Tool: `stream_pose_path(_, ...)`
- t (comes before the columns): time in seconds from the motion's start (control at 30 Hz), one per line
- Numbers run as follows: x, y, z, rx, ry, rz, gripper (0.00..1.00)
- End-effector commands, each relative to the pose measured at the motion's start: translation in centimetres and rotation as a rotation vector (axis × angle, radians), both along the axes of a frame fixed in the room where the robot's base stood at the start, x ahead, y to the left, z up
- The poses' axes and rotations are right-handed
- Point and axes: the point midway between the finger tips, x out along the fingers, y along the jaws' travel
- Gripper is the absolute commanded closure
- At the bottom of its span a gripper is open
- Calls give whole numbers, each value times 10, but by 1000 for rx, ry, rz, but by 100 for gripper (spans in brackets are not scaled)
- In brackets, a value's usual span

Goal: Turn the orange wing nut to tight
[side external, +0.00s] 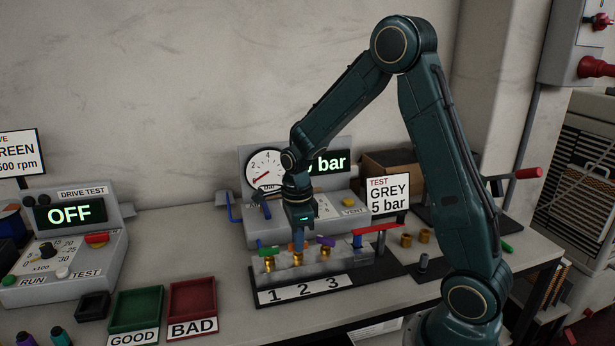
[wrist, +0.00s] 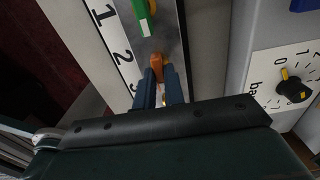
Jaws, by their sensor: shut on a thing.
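The orange wing nut (wrist: 157,62) sits on the metal block (side external: 320,265) at the position beside label 2. In the wrist view it is between the blue fingertips of my gripper (wrist: 160,76), which are shut on it. In the side view my gripper (side external: 298,245) points straight down at the middle of the block. Its fingers hide most of the nut there. The nut's exact angle is hard to read.
A purple wing nut (side external: 326,241) stands close to the right of my fingers. A green handle (wrist: 143,8) is by position 1. A red lever (side external: 375,229) is at the block's right end. The gauge panel (side external: 255,232) stands behind. Green (side external: 112,325) and red trays (side external: 169,310) lie left.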

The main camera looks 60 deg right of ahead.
Motion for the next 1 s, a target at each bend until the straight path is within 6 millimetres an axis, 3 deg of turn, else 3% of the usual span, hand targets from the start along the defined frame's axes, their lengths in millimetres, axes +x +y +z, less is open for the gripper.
stream_pose_path(0.27,1,0,2,-1,-4,-3,100)
stream_pose_path(0.3,1,0,2,-1,-4,-3,81)
stream_pose_path(0.4,1,0,1,-1,-4,-2,67)
stream_pose_path(0.77,0,0,2,0,-1,0,67)
stream_pose_path(1.0,1,0,18,-1,-4,0,67)
